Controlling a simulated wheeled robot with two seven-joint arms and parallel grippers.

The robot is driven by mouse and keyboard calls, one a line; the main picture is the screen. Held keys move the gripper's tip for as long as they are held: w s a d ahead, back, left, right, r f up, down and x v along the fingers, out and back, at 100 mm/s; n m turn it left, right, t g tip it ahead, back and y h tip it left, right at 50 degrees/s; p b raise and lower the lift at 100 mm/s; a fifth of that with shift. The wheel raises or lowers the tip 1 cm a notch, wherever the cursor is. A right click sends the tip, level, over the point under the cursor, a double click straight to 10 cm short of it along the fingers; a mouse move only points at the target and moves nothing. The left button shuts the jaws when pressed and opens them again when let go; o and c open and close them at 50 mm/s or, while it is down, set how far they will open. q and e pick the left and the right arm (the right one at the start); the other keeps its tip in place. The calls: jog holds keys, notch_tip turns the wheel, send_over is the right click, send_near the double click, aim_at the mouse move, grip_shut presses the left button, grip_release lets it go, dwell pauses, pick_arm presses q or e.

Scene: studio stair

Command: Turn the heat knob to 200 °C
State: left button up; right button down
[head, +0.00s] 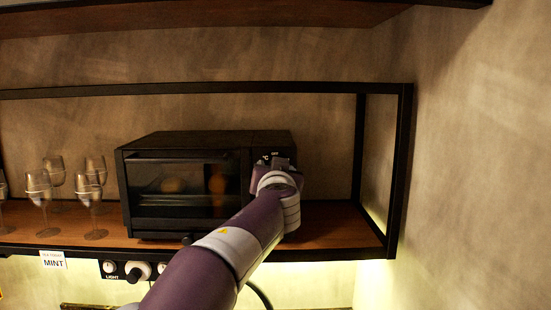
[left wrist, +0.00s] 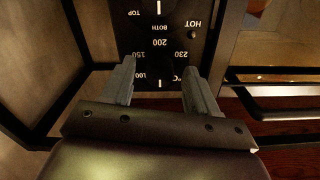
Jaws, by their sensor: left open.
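The toaster oven (head: 185,185) stands on the wooden shelf, its control panel (head: 272,150) at the right side. My left gripper (head: 278,165) is in front of that panel and covers most of it. The left wrist view shows the panel upside down. The dark heat knob (left wrist: 160,82), with a white mark, lies between the two open fingers of my left gripper (left wrist: 159,67). Around it are 100, 150, 200 and 230; 200 is at the picture's top side, and the white mark is on the opposite side. I cannot tell whether the fingers touch the knob. My right gripper is out of view.
Another knob (left wrist: 158,8) with a white mark shows at the top of the left wrist view. Several glasses (head: 88,190) stand left of the oven. The black shelf frame (head: 400,165) rises at the right. A light switch strip (head: 130,270) is below the shelf.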

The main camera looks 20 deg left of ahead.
pick_arm(q)
jog(key=c, duration=1)
jog(key=shift+c, duration=0.2)
